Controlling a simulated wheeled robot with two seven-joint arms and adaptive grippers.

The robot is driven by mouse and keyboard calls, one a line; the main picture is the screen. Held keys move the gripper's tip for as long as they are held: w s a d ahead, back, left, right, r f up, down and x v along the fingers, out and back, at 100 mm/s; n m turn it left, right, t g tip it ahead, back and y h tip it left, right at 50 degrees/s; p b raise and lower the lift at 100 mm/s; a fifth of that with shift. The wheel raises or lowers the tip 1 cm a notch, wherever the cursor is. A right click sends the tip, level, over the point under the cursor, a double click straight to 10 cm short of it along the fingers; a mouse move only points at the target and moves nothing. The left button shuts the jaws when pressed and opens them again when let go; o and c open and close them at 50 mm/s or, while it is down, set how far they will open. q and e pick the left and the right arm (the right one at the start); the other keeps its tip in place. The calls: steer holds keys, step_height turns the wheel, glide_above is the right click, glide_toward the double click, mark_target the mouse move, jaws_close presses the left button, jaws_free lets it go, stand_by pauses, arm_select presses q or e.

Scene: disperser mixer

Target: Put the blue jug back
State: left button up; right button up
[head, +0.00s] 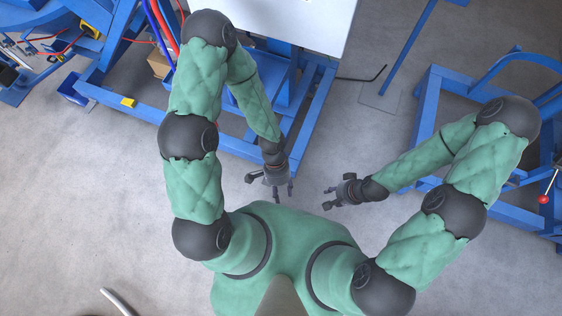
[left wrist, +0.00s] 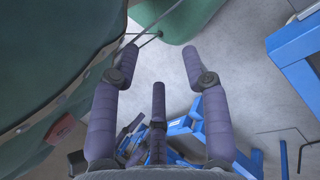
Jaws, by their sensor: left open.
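I cannot make out a blue jug for certain in either view. My left gripper (head: 277,189) is in front of my body, just left of the middle of the head view. Its fingers are spread and empty, and they also show spread in the left wrist view (left wrist: 158,75). My right gripper (head: 328,198) is a short way to the right, pointing left. Its fingers look apart, with nothing between them. The two grippers do not touch.
A blue metal frame (head: 233,152) with a white panel (head: 310,22) stands ahead. Another blue frame (head: 425,125) is at the right, near a red-knobbed lever (head: 543,199).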

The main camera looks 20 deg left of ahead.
arm_select(q)
steer(key=shift+w+a+f+n+t+h, duration=0.3)
steer(key=shift+w+n+t, duration=0.55)
steer(key=shift+n, duration=0.7)
steer(key=shift+w+a+f+n+t+h, duration=0.15)
steer(key=shift+w+f+n+t, duration=0.25)
steer(key=shift+w+n+t, duration=0.75)
steer(key=shift+w+a+f+n+t+h, duration=0.25)
steer(key=shift+w+f+n+t, duration=0.2)
steer(key=shift+n, duration=1.45)
steer(key=shift+r, duration=0.15)
